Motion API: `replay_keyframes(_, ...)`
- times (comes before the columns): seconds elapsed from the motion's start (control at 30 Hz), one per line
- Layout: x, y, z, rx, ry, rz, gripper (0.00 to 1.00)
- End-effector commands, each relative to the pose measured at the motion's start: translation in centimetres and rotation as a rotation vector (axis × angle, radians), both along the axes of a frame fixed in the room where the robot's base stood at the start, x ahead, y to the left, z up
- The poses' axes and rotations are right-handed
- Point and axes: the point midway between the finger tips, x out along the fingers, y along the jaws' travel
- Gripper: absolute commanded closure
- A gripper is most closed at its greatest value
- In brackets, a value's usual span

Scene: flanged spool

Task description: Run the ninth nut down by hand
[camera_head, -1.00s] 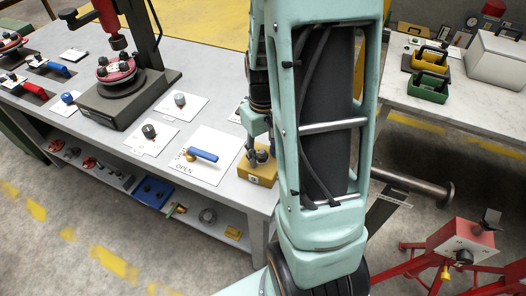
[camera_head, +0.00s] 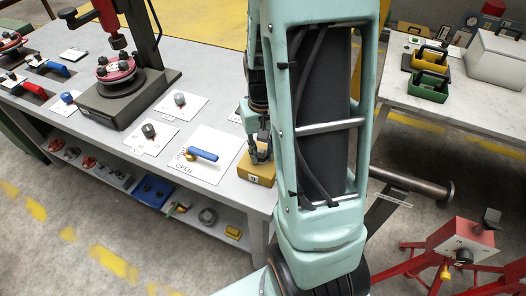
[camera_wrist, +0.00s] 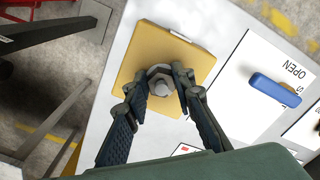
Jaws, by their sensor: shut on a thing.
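The yellow block (camera_head: 254,174) with a white label on its front sits at the bench's near right corner. It also shows in the wrist view (camera_wrist: 145,60). A grey metal nut (camera_wrist: 158,73) is on top of the block, with a rounded stud end (camera_wrist: 161,88) showing at its middle. My gripper (camera_head: 259,154) points down over the block. In the wrist view my gripper (camera_wrist: 161,84) has one finger on each side of the nut, shut on it. The fingers hide the nut in the head view.
A blue lever handle (camera_head: 202,155) on a white card marked OPEN lies left of the block. A black press stand (camera_head: 125,98) stands farther left. A lower shelf (camera_head: 185,213) holds small parts. A red stand (camera_head: 462,245) is on the floor at right.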

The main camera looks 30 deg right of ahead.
Motion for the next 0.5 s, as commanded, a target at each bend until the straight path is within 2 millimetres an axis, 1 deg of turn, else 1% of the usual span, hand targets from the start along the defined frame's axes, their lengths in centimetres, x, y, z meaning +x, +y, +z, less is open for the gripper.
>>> replay_keyframes(0.1,0.05,0.05,0.06,0.0,-0.001,-0.071,1.0)
replay_keyframes(0.2,0.05,0.04,0.06,0.0,-0.001,-0.1,1.0)
replay_keyframes(0.5,0.07,0.04,0.06,0.0,-0.001,-0.104,1.0)
